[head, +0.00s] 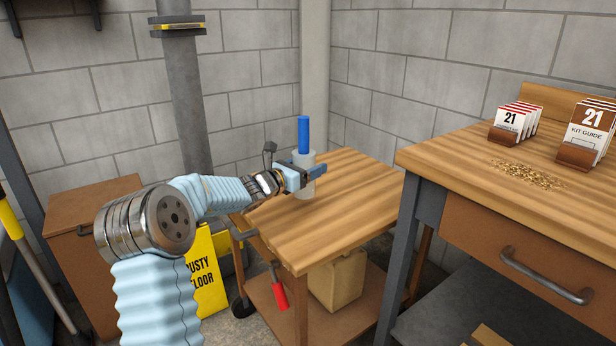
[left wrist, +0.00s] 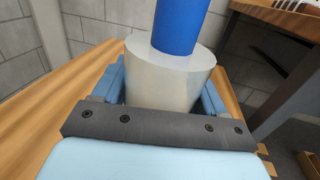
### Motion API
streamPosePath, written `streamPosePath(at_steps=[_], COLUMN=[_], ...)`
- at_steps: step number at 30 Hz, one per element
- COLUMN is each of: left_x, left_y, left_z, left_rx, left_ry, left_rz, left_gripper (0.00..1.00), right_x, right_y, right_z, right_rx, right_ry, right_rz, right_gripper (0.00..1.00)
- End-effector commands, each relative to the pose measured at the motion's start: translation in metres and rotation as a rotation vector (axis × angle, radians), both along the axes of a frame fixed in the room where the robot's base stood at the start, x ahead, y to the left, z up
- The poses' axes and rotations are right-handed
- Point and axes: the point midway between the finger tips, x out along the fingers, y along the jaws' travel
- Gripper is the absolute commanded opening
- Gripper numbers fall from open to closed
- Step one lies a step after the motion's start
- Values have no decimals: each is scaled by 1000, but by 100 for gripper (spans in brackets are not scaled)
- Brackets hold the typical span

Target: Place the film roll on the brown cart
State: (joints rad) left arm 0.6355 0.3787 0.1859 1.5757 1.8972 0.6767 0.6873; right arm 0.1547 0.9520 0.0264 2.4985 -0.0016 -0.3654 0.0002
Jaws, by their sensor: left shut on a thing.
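The film roll (head: 304,181) is a pale translucent cylinder with a blue core (head: 304,134) sticking up from its top. My left gripper (head: 308,174) is shut on the film roll, and the roll stands upright between its fingers. In the left wrist view the film roll (left wrist: 168,78) sits between the blue fingers (left wrist: 160,95). The brown cart (head: 322,220) has a wooden top and lies under the roll. I cannot tell whether the roll's base touches the cart top. My right gripper is not in view.
A workbench (head: 470,165) stands at the right with card holders (head: 585,135) and a heap of small brass bits (head: 527,175). A yellow floor sign (head: 208,275) stands left of the cart. A cardboard box (head: 338,280) sits on the cart's lower shelf. The cart's front top is clear.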

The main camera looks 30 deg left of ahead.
Motion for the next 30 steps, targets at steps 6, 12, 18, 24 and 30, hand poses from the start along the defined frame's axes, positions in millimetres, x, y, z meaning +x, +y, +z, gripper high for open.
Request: streamPosePath(at_steps=[6, 12, 18, 24, 30], left_x=[5, 4, 4, 4, 4], left_y=[3, 3, 3, 3, 3], left_z=[-27, -36, -39, -39, -39], left_rx=[-3, 1, 0, 0, 0], left_ry=[3, -1, -1, 1, 1], left_rz=[-1, 0, 0, 0, 0], left_gripper=[31, 31, 31, 95, 98], right_x=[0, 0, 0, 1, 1], right_y=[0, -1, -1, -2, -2], right_z=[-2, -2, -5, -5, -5], right_rx=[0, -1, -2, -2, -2], right_ry=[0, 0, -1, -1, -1], right_rz=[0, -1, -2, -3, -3], right_gripper=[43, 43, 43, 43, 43])
